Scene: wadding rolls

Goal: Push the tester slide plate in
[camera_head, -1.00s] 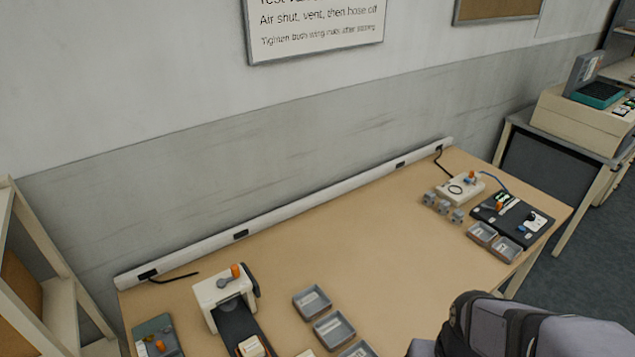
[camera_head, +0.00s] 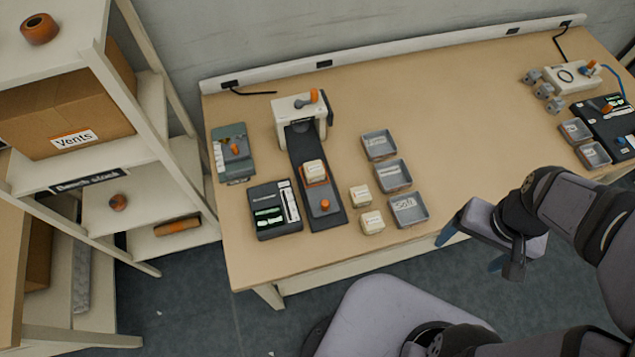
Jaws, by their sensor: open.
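The tester (camera_head: 297,108) is a cream block with an orange-tipped lever, standing at the back left of the table. Its dark slide plate (camera_head: 332,214) extends out of its front toward the table's near edge. A cream block sample (camera_head: 314,170) sits on an orange-edged seat on the plate, and an orange knob (camera_head: 325,204) stands near the plate's front end. My gripper (camera_head: 470,252) is open and empty, off the table's front edge to the right of the tester, apart from the plate.
Three grey trays (camera_head: 393,188) and two loose cream blocks (camera_head: 373,222) lie right of the plate. A dark box (camera_head: 291,209) and a grey-green panel (camera_head: 235,172) lie left of it. A shelf (camera_head: 105,60) stands at the left. The table's middle right is clear.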

